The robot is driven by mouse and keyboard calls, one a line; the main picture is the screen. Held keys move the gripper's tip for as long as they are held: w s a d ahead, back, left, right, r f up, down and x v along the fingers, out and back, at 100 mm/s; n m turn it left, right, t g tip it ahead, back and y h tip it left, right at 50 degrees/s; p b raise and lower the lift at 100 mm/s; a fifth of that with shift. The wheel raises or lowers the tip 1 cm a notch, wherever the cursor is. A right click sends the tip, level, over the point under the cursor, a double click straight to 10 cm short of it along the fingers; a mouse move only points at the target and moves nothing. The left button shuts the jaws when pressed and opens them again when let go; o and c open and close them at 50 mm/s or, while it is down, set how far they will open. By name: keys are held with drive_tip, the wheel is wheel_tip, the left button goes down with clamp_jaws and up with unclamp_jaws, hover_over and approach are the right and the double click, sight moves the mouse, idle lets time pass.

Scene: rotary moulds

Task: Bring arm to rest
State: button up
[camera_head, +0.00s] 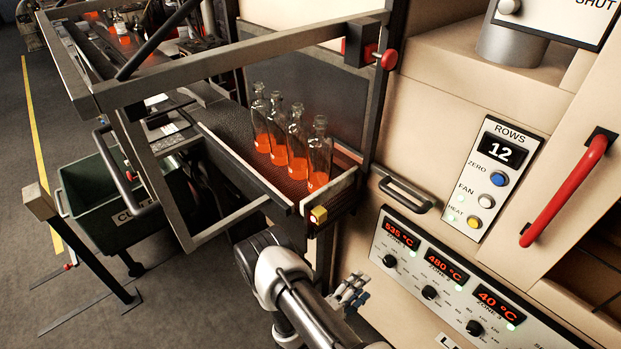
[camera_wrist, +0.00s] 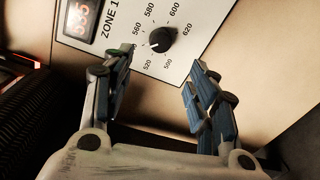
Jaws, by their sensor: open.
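My gripper (camera_head: 351,290) is low in front of the cream machine, beside the zone control panel (camera_head: 400,262). In the wrist view my gripper (camera_wrist: 160,68) has its two fingers spread wide, with nothing between them. Beyond the fingertips in that view is the Zone 1 knob (camera_wrist: 162,39) on its white panel; I cannot tell how far off it is. My arm (camera_head: 285,285) is bent, with links at the bottom middle of the head view.
Several hot orange bottles (camera_head: 318,155) stand on a dark belt behind an open metal frame (camera_head: 200,235). A red handle (camera_head: 565,190) and a dark handle (camera_head: 408,194) jut from the machine. A green bin (camera_head: 88,205) stands left. Grey floor (camera_head: 190,310) lies open at lower left.

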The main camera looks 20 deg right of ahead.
wheel_tip(320, 180, up, 26)
drive_tip(key=s+m+g+y, duration=0.3)
drive_tip(key=m+g, duration=0.4)
drive_tip(key=g, duration=0.3)
drive_tip(key=s+a+r+t+y, duration=0.7)
drive_tip(key=s+a+r+y, duration=0.5)
drive_tip(key=a+r, duration=0.3)
drive_tip(key=shift+s+a+r+t+y, duration=0.3)
drive_tip(key=shift+a+r+t+y, duration=0.1)
drive_tip(key=shift+r, duration=0.45)
drive_tip(key=shift+c, duration=0.6)
